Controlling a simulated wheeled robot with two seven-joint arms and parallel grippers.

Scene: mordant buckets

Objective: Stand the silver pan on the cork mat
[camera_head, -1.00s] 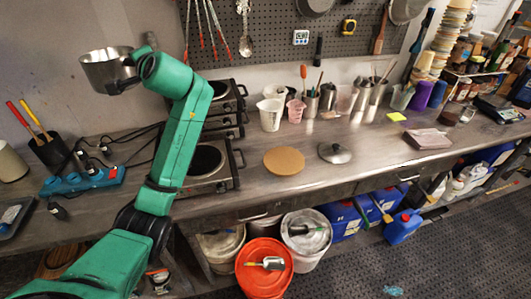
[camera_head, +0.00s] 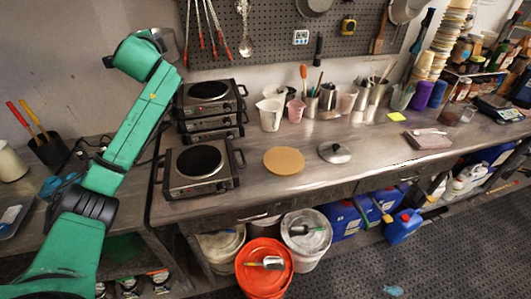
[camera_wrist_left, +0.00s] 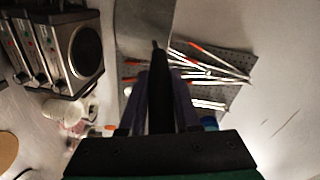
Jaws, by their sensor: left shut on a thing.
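The cork mat (camera_head: 284,161) is a round tan disc lying bare on the worktop, right of the front hot plate. Its edge also shows at the left of the wrist view (camera_wrist_left: 7,152). My left gripper (camera_wrist_left: 159,85) is shut on the dark handle of the silver pan (camera_wrist_left: 143,22), seen at the top of the wrist view. In the head view the silver pan (camera_head: 168,42) shows only as a grey patch behind my green arm, raised high near the wall, left of the mat. The fingers are hidden there. My right gripper is not in view.
Hot plates (camera_head: 200,165) stand between the arm and the mat, with a stack of them (camera_head: 210,100) behind. A steel lid (camera_head: 334,152) lies just right of the mat. White beakers (camera_head: 271,113) stand behind it. Tools hang on the pegboard (camera_head: 275,35).

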